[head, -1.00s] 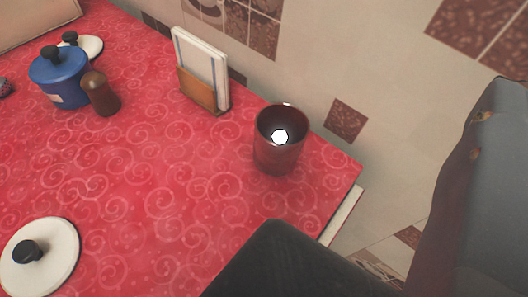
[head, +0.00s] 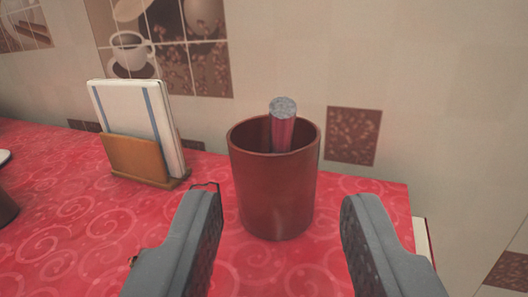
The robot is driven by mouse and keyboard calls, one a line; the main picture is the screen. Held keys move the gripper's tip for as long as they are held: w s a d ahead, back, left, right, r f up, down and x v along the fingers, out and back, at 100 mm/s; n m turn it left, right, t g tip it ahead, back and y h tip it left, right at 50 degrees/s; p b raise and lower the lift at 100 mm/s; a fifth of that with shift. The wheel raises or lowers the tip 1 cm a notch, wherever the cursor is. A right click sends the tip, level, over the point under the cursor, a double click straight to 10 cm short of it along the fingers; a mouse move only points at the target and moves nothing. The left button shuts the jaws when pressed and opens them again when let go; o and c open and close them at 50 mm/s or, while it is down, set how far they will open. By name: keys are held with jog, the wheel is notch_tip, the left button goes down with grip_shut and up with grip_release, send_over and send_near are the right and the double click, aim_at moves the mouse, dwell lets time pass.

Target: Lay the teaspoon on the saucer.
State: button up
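A dark red-brown cup (head: 272,195) stands upright on the counter ahead of my gripper. A thick rod with a speckled grey end and reddish sides (head: 282,128) sticks up out of the cup. I cannot tell whether it is the teaspoon's handle, as its lower part is hidden inside the cup. My gripper (head: 282,205) is open, with one finger at the left and one at the right of the picture. The cup shows between and beyond the fingers, and nothing is held. No saucer can be made out in the current view.
A wooden holder (head: 138,160) with white napkins (head: 135,115) stands left of the cup. A dark brown object (head: 6,207) is cut off at the left edge. The red swirl-patterned counter (head: 75,215) ends at the right, and a tiled wall (head: 400,70) rises behind it.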

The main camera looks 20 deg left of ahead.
aim_at(282, 134)
jog(key=x, duration=0.5)
jog(key=shift+a+f+b, duration=0.1)
jog(key=shift+f+b, duration=0.1)
jog(key=shift+b, duration=0.1)
jog(key=shift+r+b+x, duration=0.2)
jog(key=shift+b+x, duration=0.5)
jog(key=shift+x, duration=2.45)
grip_shut()
